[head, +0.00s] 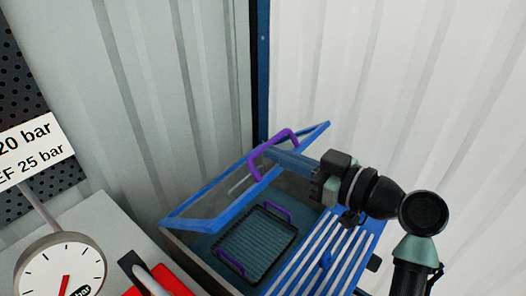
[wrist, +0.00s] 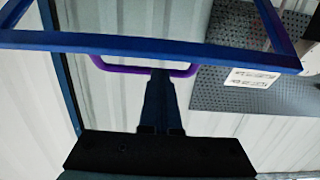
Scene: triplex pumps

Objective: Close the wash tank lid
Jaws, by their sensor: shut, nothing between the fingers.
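The wash tank (head: 190,252) stands low in the middle of the head view. Its blue-framed, see-through lid (head: 225,212) is raised and tilted above the tank opening. A purple handle (head: 285,137) sits on the lid frame. In the wrist view the blue lid bar (wrist: 230,54) crosses the upper part, with the purple handle (wrist: 110,68) just below it. My gripper (head: 270,152) is shut and empty, its fingers reaching from the right to the handle. In the wrist view the fingertips (wrist: 159,74) overlap the handle; I cannot tell whether they touch it.
A dark basket (head: 256,243) with purple handles lies in the tank. A pressure gauge (head: 62,270) and a red part (head: 160,283) stand at the lower left. Corrugated walls (head: 420,80) rise behind.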

